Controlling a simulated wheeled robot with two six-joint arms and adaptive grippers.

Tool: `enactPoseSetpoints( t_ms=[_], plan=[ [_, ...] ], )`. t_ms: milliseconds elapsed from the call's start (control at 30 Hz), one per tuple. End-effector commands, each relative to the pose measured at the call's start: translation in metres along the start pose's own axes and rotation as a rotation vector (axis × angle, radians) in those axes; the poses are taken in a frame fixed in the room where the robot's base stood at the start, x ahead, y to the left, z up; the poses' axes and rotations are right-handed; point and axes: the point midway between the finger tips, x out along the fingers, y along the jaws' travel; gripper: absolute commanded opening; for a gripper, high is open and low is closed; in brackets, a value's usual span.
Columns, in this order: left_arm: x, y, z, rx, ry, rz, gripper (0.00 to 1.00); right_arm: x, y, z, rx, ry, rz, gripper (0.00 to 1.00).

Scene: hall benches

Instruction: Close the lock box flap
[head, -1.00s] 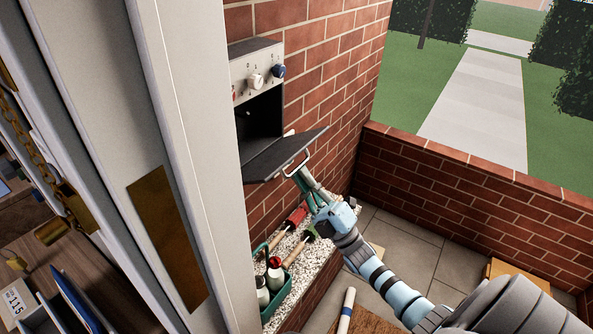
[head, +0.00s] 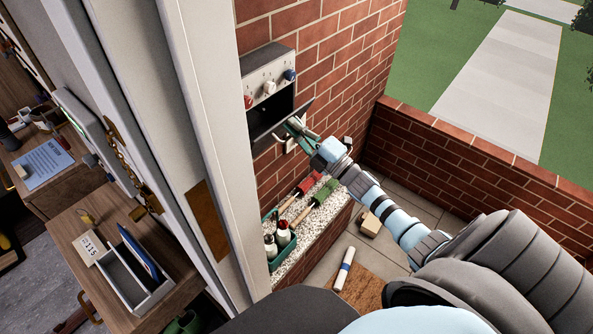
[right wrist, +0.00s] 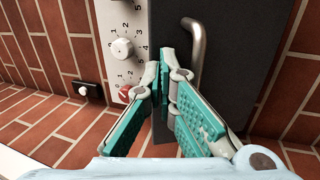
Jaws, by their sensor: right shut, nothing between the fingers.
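The lock box (head: 262,68) is a grey box on the brick wall, with red, white and blue knobs above a dark opening. Its dark flap (head: 276,127) is hinged along the bottom edge and stands tilted up, partly open. In the right wrist view the flap (right wrist: 245,55) fills the upper right with its metal bar handle (right wrist: 197,50), beside the knob panel (right wrist: 120,22). My right gripper (head: 294,122) is at the flap's outer side, its green-padded fingers shut and empty; the fingertips (right wrist: 166,62) are close beside the handle. I cannot tell whether they touch the flap. My left gripper is out of view.
Below, a speckled ledge (head: 318,217) bears a green caddy (head: 286,250) with bottles and red- and green-headed tools. A white door frame (head: 215,120) stands close on the left, with a wooden cabinet (head: 110,250) beyond. A low brick wall (head: 470,165) bounds the right.

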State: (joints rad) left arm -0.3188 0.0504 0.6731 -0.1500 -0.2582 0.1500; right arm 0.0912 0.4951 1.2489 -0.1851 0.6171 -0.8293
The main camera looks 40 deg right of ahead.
Motion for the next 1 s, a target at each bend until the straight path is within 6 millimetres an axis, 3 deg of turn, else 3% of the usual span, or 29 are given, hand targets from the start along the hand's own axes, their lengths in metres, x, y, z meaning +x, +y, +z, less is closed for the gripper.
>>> enactPoseSetpoints(
  t_ms=[1000],
  plan=[
    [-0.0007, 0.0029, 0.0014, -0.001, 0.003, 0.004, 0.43, -0.0026, 0.0025, 0.0044, 0.003, -0.003, 0.007, 0.0]
  ],
)
